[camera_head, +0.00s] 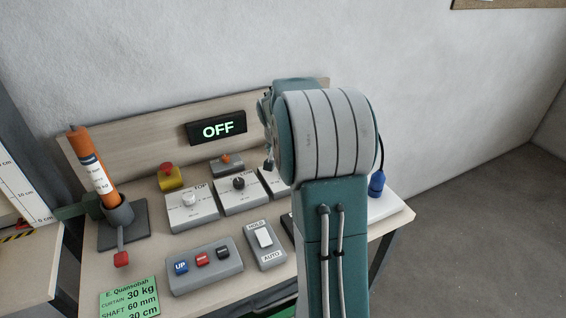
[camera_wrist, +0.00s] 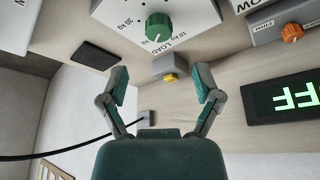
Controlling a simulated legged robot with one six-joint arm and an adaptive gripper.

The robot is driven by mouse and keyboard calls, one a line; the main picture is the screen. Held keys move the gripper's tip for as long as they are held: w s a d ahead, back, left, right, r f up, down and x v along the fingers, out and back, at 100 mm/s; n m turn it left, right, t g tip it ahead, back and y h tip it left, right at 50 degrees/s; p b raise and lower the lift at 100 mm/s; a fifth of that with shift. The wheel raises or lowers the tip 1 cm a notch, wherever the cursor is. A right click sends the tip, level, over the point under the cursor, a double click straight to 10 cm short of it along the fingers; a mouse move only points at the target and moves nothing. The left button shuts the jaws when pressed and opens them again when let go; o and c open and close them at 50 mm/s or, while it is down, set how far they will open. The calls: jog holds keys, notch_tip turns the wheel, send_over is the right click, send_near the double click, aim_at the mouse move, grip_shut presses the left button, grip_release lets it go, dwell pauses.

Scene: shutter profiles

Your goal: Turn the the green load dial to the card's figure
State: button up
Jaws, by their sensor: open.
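In the head view my arm hides the dial and most of the gripper. The green card (camera_head: 130,297) at the front left reads curtain 30 kg, shaft 60 mm and 30 cm.
Other dial panels (camera_head: 193,210) stand left of my arm, with a red stop button (camera_head: 168,177) behind. Push buttons (camera_head: 204,268) and a HOLD/AUTO switch (camera_head: 265,246) lie in front. The display (camera_head: 217,128) reads OFF. An orange cylinder (camera_head: 94,165) stands at left.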

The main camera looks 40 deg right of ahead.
jog(key=shift+v, duration=1.8)
jog(key=shift+a, duration=0.1)
